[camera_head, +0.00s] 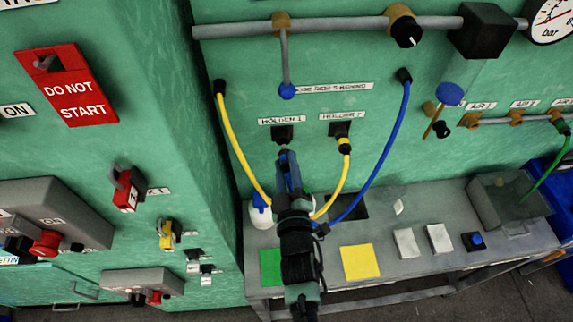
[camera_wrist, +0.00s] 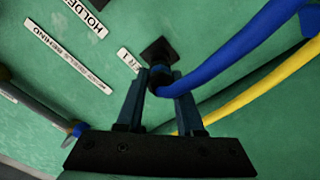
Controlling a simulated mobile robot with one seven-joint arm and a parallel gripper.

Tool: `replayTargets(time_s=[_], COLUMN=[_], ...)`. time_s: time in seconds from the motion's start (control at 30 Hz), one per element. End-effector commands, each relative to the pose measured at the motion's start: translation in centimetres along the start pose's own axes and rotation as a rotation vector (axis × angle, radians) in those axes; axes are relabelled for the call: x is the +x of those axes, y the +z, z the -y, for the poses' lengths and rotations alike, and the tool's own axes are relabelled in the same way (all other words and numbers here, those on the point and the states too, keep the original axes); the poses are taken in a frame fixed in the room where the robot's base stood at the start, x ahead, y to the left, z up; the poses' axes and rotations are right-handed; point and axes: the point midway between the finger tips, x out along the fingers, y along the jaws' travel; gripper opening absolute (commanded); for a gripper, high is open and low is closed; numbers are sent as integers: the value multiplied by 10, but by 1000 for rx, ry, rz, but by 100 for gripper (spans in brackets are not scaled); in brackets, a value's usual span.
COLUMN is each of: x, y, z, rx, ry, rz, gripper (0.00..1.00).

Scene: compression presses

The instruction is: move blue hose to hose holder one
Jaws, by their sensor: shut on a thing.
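My gripper (camera_head: 287,160) reaches up to the panel at holder one, the black hose holder (camera_head: 282,132) under the "HOLDER 1" label. In the wrist view my gripper's fingers (camera_wrist: 160,80) are shut around the end of the blue hose (camera_wrist: 225,50). The hose end lines up with the black holder (camera_wrist: 157,50) and appears to meet it; I cannot tell how deep it sits. In the head view the blue hose (camera_head: 392,140) hangs from a black fitting at upper right and curves down behind my gripper, which hides its held end.
A yellow hose (camera_head: 235,150) loops behind my gripper to holder two (camera_head: 340,130). A grey bench (camera_head: 385,265) with coloured pads lies below.

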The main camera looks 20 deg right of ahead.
Motion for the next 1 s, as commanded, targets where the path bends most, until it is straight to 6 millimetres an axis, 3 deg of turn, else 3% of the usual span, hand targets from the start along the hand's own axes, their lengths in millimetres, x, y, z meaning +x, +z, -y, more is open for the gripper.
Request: replayTargets(time_s=[1.0], x=[12], y=[0], z=[0], rx=[1], ry=[1], rz=[-1], gripper=[0])
